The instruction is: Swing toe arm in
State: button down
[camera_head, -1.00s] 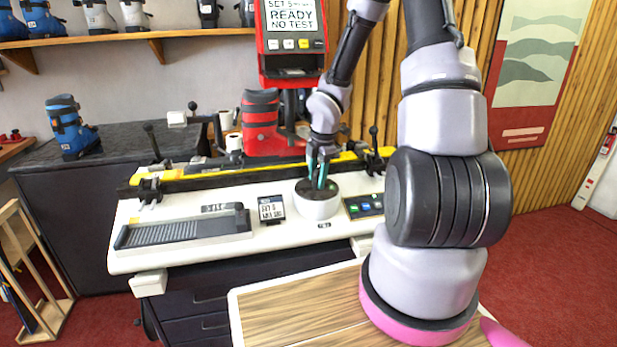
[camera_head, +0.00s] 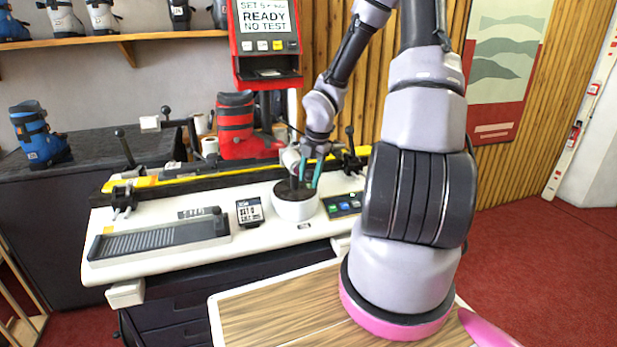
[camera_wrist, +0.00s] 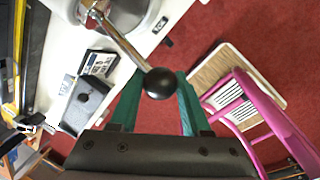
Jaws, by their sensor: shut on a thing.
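A chrome lever with a black ball knob (camera_wrist: 160,83) runs from the upper left of the wrist view. Its knob end is between the teal fingers of my gripper (camera_wrist: 157,103), which is shut on it. I take this lever for the toe arm, but no label on it is readable. In the head view my gripper (camera_head: 311,172) is above the right side of a white round cup (camera_head: 296,207) with a dark top. A whitish cylinder (camera_head: 290,158) is just left of the fingers. The fingers and wrist hide most of the lever there.
A red and black boot (camera_head: 236,124) stands behind the yellow-edged rail (camera_head: 190,180). The red display unit (camera_head: 264,35) reads "READY NO TEST". A small card (camera_head: 249,212), a ribbed plate (camera_head: 160,240) and a button panel (camera_head: 343,205) are on the white bench top. A wooden-topped surface (camera_head: 270,305) is in front.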

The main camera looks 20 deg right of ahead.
jog(key=shift+c, duration=1.9)
grip_release()
jog(key=shift+d, duration=0.3)
notch_tip(320, 180, up, 11)
jog(key=s+d, duration=0.1)
jog(key=shift+s+f, duration=0.15)
jog(key=shift+s, duration=0.15)
jog(key=s+a+r+m+t, duration=0.2)
jog(key=s+a+r+m, duration=0.2)
jog(key=s+r+m, duration=0.5)
jog(key=s+a+r+m+t, duration=0.3)
jog(key=s+r+m, duration=0.6)
jog(key=m, duration=1)
notch_tip(320, 180, up, 5)
jog(key=shift+s+a+f+y, duration=0.1)
jog(key=shift+s+a+y, duration=0.25)
jog(key=shift+a, duration=0.8)
jog(key=shift+w, duration=0.15)
